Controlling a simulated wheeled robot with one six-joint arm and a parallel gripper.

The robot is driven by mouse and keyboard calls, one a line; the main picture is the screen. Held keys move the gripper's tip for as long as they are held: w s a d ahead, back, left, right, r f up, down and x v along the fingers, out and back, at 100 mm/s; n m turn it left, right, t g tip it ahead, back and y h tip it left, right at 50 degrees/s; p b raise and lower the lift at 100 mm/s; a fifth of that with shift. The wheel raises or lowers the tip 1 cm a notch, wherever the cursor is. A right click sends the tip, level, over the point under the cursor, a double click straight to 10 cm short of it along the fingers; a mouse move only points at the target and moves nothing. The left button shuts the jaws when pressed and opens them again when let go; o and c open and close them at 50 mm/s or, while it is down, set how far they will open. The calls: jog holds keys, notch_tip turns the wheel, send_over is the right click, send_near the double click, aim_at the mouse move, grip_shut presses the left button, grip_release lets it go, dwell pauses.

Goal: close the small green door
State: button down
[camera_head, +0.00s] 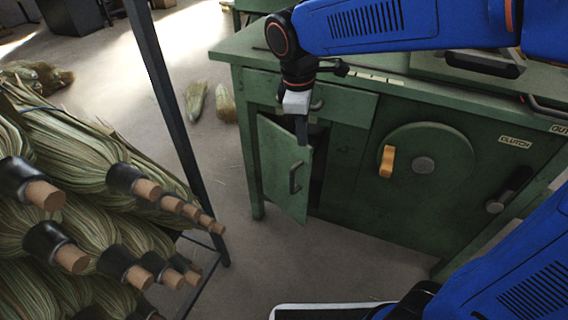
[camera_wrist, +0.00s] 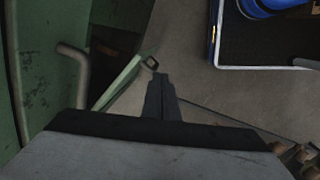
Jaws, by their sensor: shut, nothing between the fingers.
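The small green door (camera_head: 284,168) stands ajar on the front of the green cabinet (camera_head: 349,149), swung outward, with a dark opening to its right. In the wrist view the fingertips (camera_wrist: 160,77) appear just right of the door. I cannot tell whether they touch it.
A rack of broom bundles (camera_head: 124,178) fills the left, with a dark upright post (camera_head: 166,100). A round green cover (camera_head: 424,165) with an orange handle (camera_head: 387,161) is right of the door. Floor (camera_head: 240,262) before the door is clear.

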jog(key=w+a+f+n+h, duration=0.1)
jog(key=a+n, duration=0.2)
jog(key=a, duration=0.2)
jog(key=w+a+f+n, duration=0.1)
jog(key=a+f+n, duration=0.1)
jog(key=a, duration=0.3)
jog(key=w+d+f, duration=0.1)
jog(key=d+f, duration=0.4)
jog(key=f, duration=0.5)
jog(key=shift+d+f, duration=0.25)
jog(key=shift+f, duration=0.05)
jog(key=shift+w, duration=0.1)
